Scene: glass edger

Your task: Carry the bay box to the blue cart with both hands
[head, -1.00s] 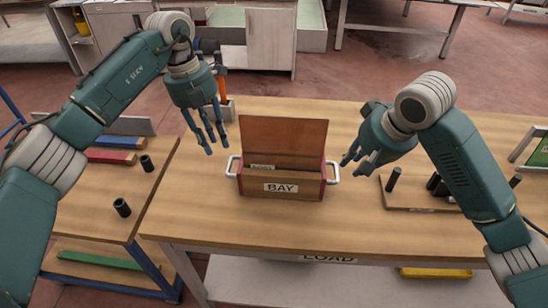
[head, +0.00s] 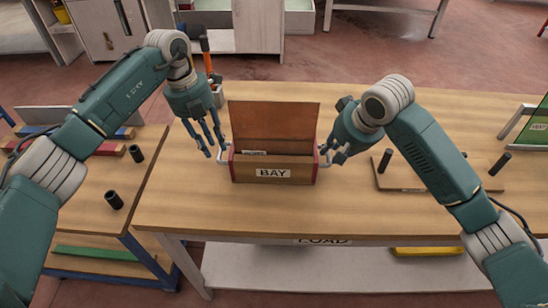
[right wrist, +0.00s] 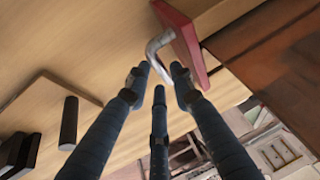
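The bay box (head: 273,172), a wooden box with red ends, a raised back panel and a "BAY" label, sits on the wooden table. It has a metal handle at each end. My left gripper (head: 210,145) is open, its fingers pointing down beside the left handle (head: 223,157); contact cannot be told. My right gripper (head: 333,154) is at the right handle. In the right wrist view the handle (right wrist: 156,52) lies between the open fingertips (right wrist: 158,78), which are not closed on it. A blue-framed, wood-topped stand (head: 90,220), possibly the blue cart, is at the left.
The table (head: 240,215) is clear in front of the box. A board with black pegs (head: 400,182) lies to the right, and a green-framed panel (head: 535,125) stands beyond it. An orange-handled tool (head: 206,55) stands in a holder behind. Black cylinders (head: 114,200) stand on the left stand.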

